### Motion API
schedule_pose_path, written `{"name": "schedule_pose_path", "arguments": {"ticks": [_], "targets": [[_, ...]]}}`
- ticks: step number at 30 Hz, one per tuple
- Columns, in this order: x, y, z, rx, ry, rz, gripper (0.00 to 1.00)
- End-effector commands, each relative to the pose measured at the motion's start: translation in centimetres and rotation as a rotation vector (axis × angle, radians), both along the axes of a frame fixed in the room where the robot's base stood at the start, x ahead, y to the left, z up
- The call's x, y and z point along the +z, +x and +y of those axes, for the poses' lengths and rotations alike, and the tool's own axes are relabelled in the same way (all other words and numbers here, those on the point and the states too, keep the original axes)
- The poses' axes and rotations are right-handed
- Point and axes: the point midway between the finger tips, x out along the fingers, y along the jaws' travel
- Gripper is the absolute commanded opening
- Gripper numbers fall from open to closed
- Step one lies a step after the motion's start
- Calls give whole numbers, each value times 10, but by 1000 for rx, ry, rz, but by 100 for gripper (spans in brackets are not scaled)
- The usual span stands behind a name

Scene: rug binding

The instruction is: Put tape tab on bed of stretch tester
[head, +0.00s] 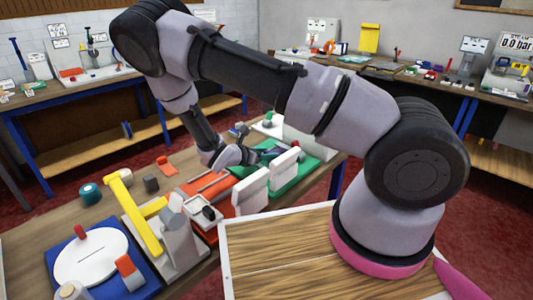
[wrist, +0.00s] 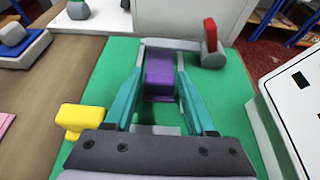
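My gripper (wrist: 162,68) reaches over a green-based device, which I take to be the stretch tester (wrist: 103,78). The teal fingers stand on either side of a purple piece, which I take to be the tape tab (wrist: 160,72), and look closed against its sides. The tab lies at the fingertips, over the green base; whether it touches the surface below is unclear. A grey crossbar with a red-topped lever (wrist: 211,38) lies just beyond it. In the head view my gripper (head: 262,154) is small above the green base (head: 300,170), and the tab is not clear.
A yellow block (wrist: 82,118) is left of the fingers. White upright panels (head: 251,190) stand near my gripper on its right. A yellow-handled press (head: 138,215) and a blue-based round plate (head: 90,258) occupy the bench's near left. A wooden-topped tray (head: 285,250) lies in front.

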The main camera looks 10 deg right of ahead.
Motion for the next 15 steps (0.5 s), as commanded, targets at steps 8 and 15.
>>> {"name": "schedule_pose_path", "arguments": {"ticks": [8, 15], "targets": [[1, 0, 0, 0, 0, 0, 56], [13, -12, 20, 2, 2, -1, 56]]}}
